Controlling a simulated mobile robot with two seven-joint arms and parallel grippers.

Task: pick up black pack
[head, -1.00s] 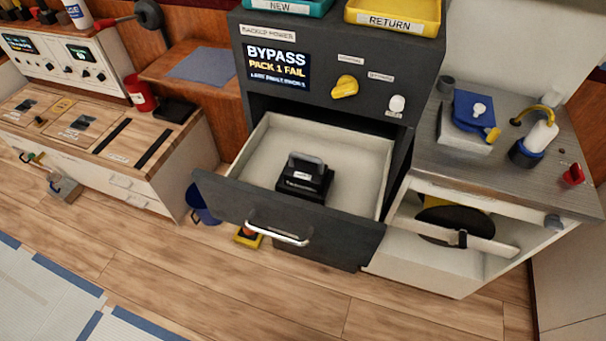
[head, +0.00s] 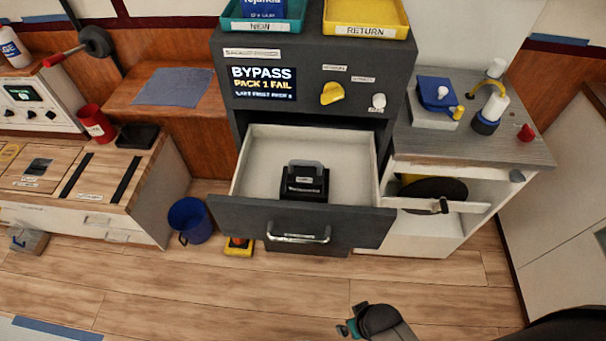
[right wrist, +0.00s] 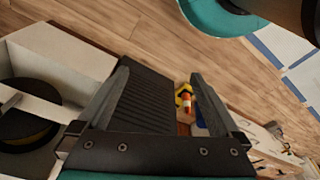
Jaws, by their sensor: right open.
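The black pack (head: 304,183), with a grey handle on top and a small label, stands in the open drawer (head: 345,150) of the dark grey cabinet. My right gripper (head: 352,325) shows at the bottom of the head view, low in front of the drawer and well apart from the pack. In the right wrist view its two fingers (right wrist: 158,75) are spread, with nothing held between them. The pack cannot be made out in that view. My left gripper is out of view.
The drawer front with its metal handle (head: 298,235) juts out over the floor. A blue bucket (head: 190,220) and a yellow item (head: 239,247) stand on the floor beside it. A teal NEW tray (head: 262,22) and a yellow RETURN tray (head: 366,22) top the cabinet. Floor in front is mostly clear.

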